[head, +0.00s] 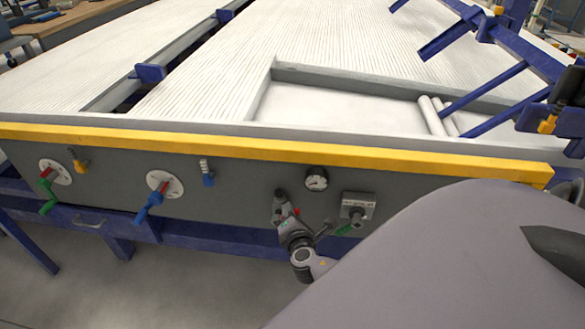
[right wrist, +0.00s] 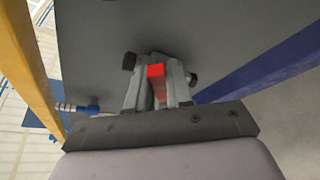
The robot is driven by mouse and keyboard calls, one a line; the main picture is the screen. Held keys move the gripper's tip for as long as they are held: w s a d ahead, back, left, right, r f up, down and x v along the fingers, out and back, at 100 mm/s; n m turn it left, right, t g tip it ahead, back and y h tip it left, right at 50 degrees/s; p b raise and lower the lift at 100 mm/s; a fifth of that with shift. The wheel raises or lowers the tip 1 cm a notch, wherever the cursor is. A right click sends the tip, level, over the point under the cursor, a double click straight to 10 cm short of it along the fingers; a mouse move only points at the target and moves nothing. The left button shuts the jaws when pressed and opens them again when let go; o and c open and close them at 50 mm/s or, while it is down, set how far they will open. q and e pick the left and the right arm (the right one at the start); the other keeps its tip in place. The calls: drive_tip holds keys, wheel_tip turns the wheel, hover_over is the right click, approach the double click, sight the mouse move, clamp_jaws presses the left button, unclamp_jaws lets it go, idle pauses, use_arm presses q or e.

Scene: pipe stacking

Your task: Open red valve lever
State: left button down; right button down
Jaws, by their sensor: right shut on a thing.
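The red valve lever (right wrist: 156,72) shows in the right wrist view as a short red bar between the two grey fingers of my right gripper (right wrist: 158,88). In the head view, only a small red spot of the lever (head: 297,211) shows beside my right gripper (head: 284,214), at the grey front panel below the gauge. The right gripper is shut on the lever. The fingers hide most of the lever and its mount. My left gripper is in neither view.
The grey panel (head: 110,170) runs below a yellow rail (head: 250,148). A green-handled valve (head: 48,205) and a blue-handled valve (head: 148,207) are at the left. A gauge (head: 316,179) and a grey switch box (head: 358,205) are close to my right gripper. My own arm covers the lower right.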

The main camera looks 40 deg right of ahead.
drive_tip(key=shift+w+a+r+n+p, duration=0.15)
drive_tip(key=shift+a+r+n+p, duration=0.1)
drive_tip(key=shift+r+n+p, duration=0.25)
drive_tip(key=n+p, duration=0.1)
drive_tip(key=g+p, duration=0.1)
drive_tip(key=shift+w+a+r+n+h+p, duration=0.3)
drive_tip(key=shift+w+a+r+n+p, duration=0.05)
drive_tip(key=shift+w+n+p, duration=0.05)
drive_tip(key=shift+w+a+r+n+g+p, duration=0.1)
drive_tip(key=shift+w+a+n+g+p, duration=0.2)
drive_tip(key=shift+n+g+p, duration=0.35)
drive_tip(key=shift+w+a+n+g+h, duration=0.15)
drive_tip(key=shift+w+n+g+h, duration=0.1)
drive_tip(key=shift+n+g+h, duration=0.15)
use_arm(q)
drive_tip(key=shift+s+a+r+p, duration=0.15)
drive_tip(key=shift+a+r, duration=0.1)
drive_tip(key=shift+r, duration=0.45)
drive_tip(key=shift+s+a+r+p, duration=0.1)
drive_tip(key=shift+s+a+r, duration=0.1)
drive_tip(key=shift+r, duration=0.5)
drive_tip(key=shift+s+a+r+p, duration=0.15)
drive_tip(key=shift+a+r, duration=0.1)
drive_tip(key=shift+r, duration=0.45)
use_arm(e)
drive_tip(key=shift+w+a+n+g+h, duration=0.4)
drive_tip(key=shift+w+n+g, duration=0.05)
drive_tip(key=shift+n, duration=0.5)
drive_tip(key=c, duration=1.1)
unclamp_jaws()
